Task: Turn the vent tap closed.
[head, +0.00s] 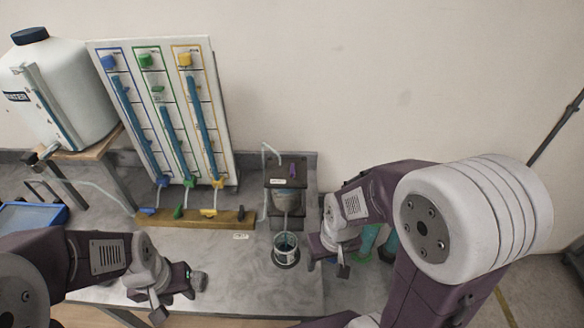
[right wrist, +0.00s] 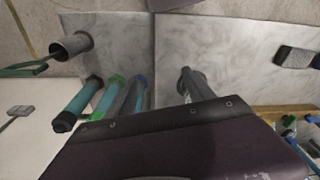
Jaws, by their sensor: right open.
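No tap is labelled as the vent where I can read it. In the head view a wooden bar carries a blue tap (head: 148,211), a green tap (head: 178,211) and a yellow tap (head: 208,213) below the gauge panel (head: 226,130). Another small tap (head: 32,158) sits at the foot of the white tank (head: 70,85). My left gripper (head: 178,296) is low over the bench, in front of the wooden bar (head: 160,219); its jaw gap is unclear. My right gripper (head: 331,262) is open, right of the beaker and apart from the taps.
A dark stand (head: 284,172) with a vessel is behind the beaker (head: 286,250). Blue and green tubes (head: 368,240) stand behind my right gripper and show in the right wrist view (right wrist: 100,98). A blue tray (head: 25,215) is at far left. The bench front is fairly clear.

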